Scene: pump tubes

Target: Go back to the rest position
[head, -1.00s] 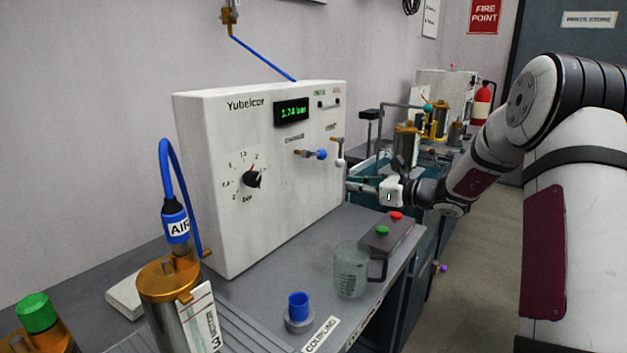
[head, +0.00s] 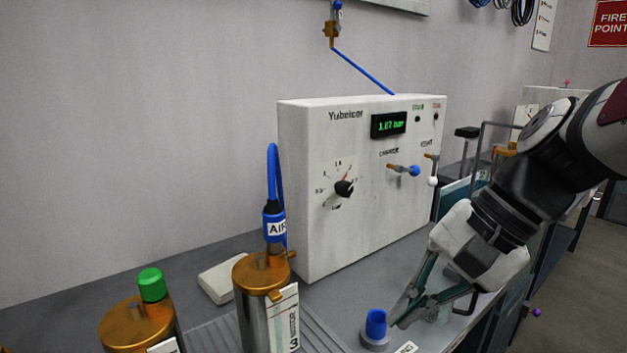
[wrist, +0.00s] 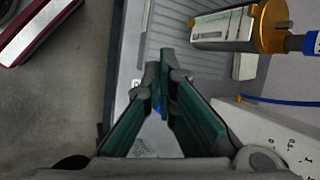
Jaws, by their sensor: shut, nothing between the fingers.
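My gripper (head: 396,321) is shut and empty, its green-grey fingers pointing down and to the left. In the head view, its tips are close to the blue coupling piece (head: 376,322) on the bench; I cannot tell whether they touch. The wrist view shows the closed fingertips (wrist: 160,66) over the bench, with a bit of blue behind them. The white Yubelcor panel (head: 310,190) stands behind the gripper, with a lit green display (head: 389,125), a black knob (head: 344,188), a blue-tipped charge valve (head: 413,170) and a white-tipped vent valve (head: 432,181).
A brass-topped cylinder (head: 262,273) with a blue AIR hose fitting (head: 275,226) stands left of the coupling. A green-capped cylinder (head: 151,285) is further left. A glass beaker is mostly hidden behind my gripper. A white box (head: 222,280) lies near the wall.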

